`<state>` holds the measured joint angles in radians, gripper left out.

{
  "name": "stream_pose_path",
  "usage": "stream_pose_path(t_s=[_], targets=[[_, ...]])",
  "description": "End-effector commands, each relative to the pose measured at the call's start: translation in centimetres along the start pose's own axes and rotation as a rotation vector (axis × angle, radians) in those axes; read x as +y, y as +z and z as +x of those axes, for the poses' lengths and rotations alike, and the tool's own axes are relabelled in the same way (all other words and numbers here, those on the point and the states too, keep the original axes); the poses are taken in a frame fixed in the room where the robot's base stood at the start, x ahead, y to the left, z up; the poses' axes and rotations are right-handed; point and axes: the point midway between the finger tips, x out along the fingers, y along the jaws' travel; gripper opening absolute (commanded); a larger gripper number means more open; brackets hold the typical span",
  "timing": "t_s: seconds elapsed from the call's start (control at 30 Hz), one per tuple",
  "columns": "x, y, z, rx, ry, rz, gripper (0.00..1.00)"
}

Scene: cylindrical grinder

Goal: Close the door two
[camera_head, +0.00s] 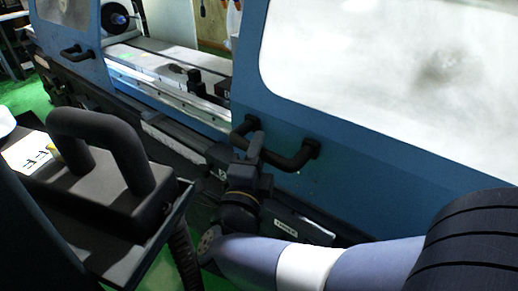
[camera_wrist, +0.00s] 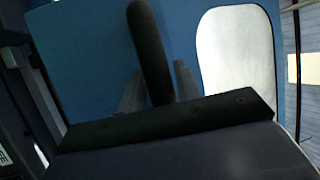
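The grinder has two blue doors with an opening between them. The right door (camera_head: 390,150) has a large window and a black bar handle (camera_head: 292,158) low near its left edge. The left door (camera_head: 70,35) has a similar handle (camera_head: 78,52). My gripper (camera_head: 246,138) is at the left end of the right door's handle. In the wrist view, the handle bar (camera_wrist: 150,45) passes between the two fingers of my gripper (camera_wrist: 158,88). The fingers stand apart, one on each side of the bar; whether they press on it cannot be told.
The opening shows the pale machine bed (camera_head: 165,58) and a dark wheel-like part (camera_head: 118,18) at the far left end. A black flat surface with a thick black loop handle (camera_head: 105,135) fills the near left. Green floor (camera_head: 30,95) shows beyond it.

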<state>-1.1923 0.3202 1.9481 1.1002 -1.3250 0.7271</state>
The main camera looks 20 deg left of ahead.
Motion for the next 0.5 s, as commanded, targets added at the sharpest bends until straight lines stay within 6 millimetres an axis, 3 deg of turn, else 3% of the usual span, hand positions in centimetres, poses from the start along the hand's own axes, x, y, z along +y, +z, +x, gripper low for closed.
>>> stream_pose_path(t_s=[0.37,0.5], targets=[[0.00,0.00,-0.02,0.000,0.000,0.000,0.00],[0.00,0.00,-0.02,0.000,0.000,0.000,0.00]])
